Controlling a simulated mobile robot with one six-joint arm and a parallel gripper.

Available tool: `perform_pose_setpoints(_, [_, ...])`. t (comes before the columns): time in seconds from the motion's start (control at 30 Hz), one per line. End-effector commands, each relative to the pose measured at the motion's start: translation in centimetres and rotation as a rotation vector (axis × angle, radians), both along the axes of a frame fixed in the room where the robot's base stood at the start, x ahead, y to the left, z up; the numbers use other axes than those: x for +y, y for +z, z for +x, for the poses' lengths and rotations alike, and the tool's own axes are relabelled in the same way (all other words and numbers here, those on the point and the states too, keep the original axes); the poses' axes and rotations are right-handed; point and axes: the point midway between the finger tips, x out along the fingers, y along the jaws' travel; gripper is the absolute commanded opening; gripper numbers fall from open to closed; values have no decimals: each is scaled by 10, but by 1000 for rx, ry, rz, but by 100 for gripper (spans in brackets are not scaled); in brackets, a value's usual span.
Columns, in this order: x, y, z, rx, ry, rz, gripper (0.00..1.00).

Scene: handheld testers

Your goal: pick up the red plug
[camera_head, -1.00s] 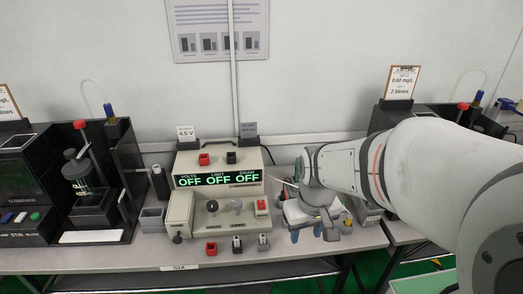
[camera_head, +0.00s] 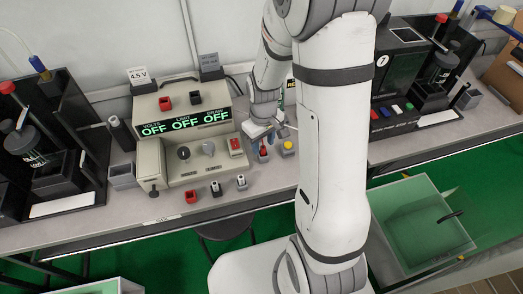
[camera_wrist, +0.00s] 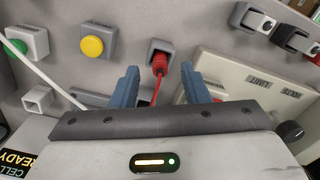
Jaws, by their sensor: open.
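The red plug (camera_wrist: 160,63) sits in a grey square socket block (camera_wrist: 162,47) on the bench, with a red cable running from it toward my gripper. In the head view, the red plug (camera_head: 264,149) shows just right of the cream power unit, partly covered by my gripper. My gripper (camera_wrist: 160,76) is open and empty in the wrist view, its two blue fingers on either side of the plug and cable, apart from the plug. In the head view, my gripper (camera_head: 262,133) is low over the bench and its fingertips are hard to make out.
The cream power unit (camera_head: 160,109) reads OFF and stands close left. A yellow button (camera_wrist: 93,46), a green button (camera_wrist: 15,47) and a pale cable (camera_wrist: 50,80) lie nearby. Black testers stand left (camera_head: 60,130) and right (camera_head: 390,75). A green-floored bin (camera_head: 430,205) stands right, below the bench.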

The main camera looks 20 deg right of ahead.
Motion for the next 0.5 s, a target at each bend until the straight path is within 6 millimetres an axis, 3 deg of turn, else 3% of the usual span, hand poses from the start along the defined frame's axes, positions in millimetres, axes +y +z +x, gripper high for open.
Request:
perform_pose_setpoints(0.17, [0, -19, 0, 1, 0, 0, 41])
perform_pose_setpoints(0.4, [0, -20, 0, -1, 1, 0, 41])
perform_pose_setpoints(0.5, [1, -20, 1, -1, 1, 0, 34])
